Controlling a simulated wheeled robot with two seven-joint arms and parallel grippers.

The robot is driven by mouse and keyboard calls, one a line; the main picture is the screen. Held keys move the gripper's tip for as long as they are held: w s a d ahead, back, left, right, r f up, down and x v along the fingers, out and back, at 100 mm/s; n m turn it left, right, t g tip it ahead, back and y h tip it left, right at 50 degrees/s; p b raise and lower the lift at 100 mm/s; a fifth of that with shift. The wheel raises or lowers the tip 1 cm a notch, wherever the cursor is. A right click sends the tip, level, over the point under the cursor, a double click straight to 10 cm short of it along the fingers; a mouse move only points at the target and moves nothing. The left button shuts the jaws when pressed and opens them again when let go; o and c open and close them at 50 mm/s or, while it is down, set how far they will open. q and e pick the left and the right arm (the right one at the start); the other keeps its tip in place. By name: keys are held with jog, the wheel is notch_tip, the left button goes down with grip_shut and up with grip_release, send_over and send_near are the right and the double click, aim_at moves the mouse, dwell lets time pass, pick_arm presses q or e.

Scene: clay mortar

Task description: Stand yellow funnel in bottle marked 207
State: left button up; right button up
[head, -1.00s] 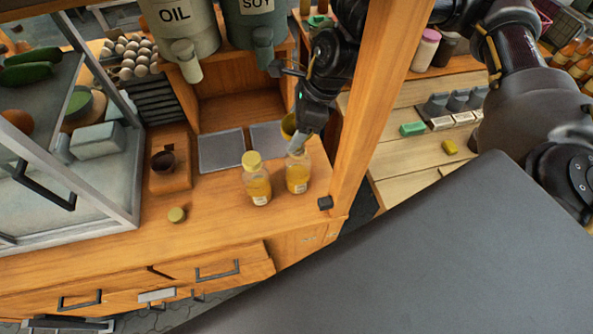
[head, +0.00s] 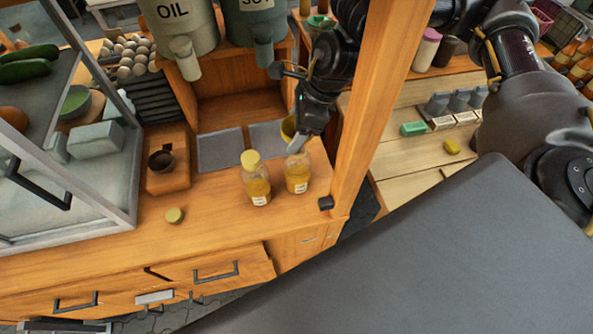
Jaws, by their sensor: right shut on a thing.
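My left gripper is not in view.
A loose yellowish cap (head: 175,215) lies on the wooden counter (head: 215,220). A small dark bowl (head: 161,161) sits at the left on a wooden block. Grey trays (head: 220,150) lie behind the bottles. A wooden post (head: 362,120) rises right of the bottles. OIL (head: 178,30) and SOY dispensers hang above.

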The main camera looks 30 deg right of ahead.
jog(key=o, duration=1.1)
jog(key=shift+c, duration=0.2)
jog(key=shift+r+p, duration=0.3)
jog(key=shift+r, duration=0.1)
jog(key=p+v, duration=0.3)
jog(key=v, duration=0.3)
jog(key=shift+d, duration=0.15)
jog(key=shift+s+d+r+p, duration=0.1)
jog(key=shift+d+r+p, duration=0.25)
jog(key=shift+r, duration=0.2)
